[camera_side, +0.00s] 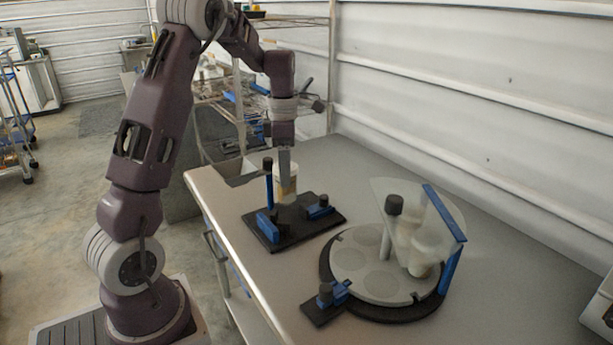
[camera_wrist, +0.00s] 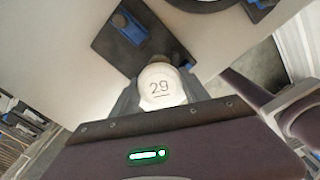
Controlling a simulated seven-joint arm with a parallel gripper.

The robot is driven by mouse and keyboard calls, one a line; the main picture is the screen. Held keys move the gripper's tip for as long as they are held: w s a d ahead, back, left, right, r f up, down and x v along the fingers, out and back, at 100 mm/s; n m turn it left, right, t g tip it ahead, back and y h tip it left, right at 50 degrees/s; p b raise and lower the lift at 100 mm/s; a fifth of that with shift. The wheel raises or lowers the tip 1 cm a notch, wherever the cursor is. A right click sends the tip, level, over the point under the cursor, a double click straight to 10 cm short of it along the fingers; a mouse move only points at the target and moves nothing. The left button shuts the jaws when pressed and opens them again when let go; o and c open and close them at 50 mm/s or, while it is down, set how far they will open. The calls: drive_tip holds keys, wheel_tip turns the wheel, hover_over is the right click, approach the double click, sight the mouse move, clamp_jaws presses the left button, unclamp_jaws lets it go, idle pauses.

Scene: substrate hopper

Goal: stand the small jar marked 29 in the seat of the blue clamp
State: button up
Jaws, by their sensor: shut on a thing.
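The small jar marked 29 (camera_wrist: 158,87) is white, and its lid with the number faces the wrist camera. My gripper (camera_wrist: 163,98) is shut on it, with a finger on each side. In the side view my gripper (camera_side: 286,172) points down and holds the jar (camera_side: 291,186) upright over the blue clamp's black base plate (camera_side: 295,228). The blue clamp (camera_side: 267,224) has blue blocks on the plate and a blue post with a black top. The jar is between the blocks, behind the post. I cannot tell whether its bottom touches the seat. The wrist view shows part of the clamp (camera_wrist: 130,28).
A round carousel (camera_side: 345,262) with empty recesses stands nearer the camera to the right. White jars (camera_side: 420,250) stand on it behind a clear shield with a blue edge (camera_side: 445,213). The grey bench (camera_side: 345,165) is clear behind the clamp. A wire shelf stands behind.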

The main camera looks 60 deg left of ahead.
sight(287, 196)
drive_tip(key=shift+f, duration=3.75)
drive_tip(key=shift+f, duration=0.3)
drive_tip(key=o, duration=1.2)
drive_tip(key=shift+r, duration=0.1)
